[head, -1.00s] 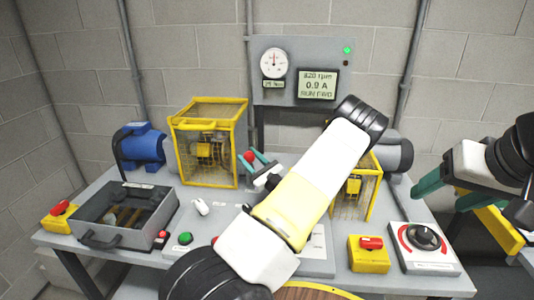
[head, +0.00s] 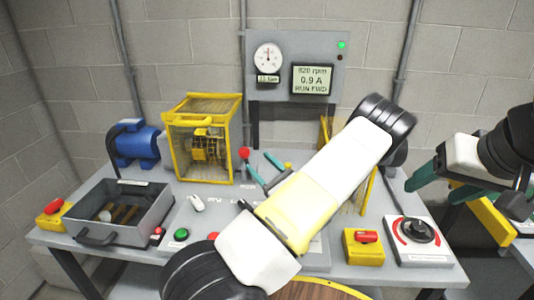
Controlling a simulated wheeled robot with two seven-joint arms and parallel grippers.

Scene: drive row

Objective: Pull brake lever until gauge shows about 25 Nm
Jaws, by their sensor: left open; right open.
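The brake lever shows its red knob (head: 244,154) behind the bench's control plate, beside the yellow cage. My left gripper (head: 263,167) is open, its two teal fingers spread just right of the knob. The lever's shaft is mostly hidden by the near finger and my arm, so I cannot tell whether they touch. The round gauge (head: 267,57) on the back panel has its needle close to straight up. The small readout (head: 268,79) below it shows a two-digit Nm value, seemingly about 25, but is blurred. My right gripper (head: 442,188) is open and empty at the right.
The display (head: 313,80) reads 820 rpm, 0.9 A, RUN FWD. A blue motor (head: 137,145), a yellow cage (head: 203,140) and a grey open tray (head: 122,210) stand at the left. A yellow stop box (head: 364,246) and rotary switch (head: 413,241) are at front right.

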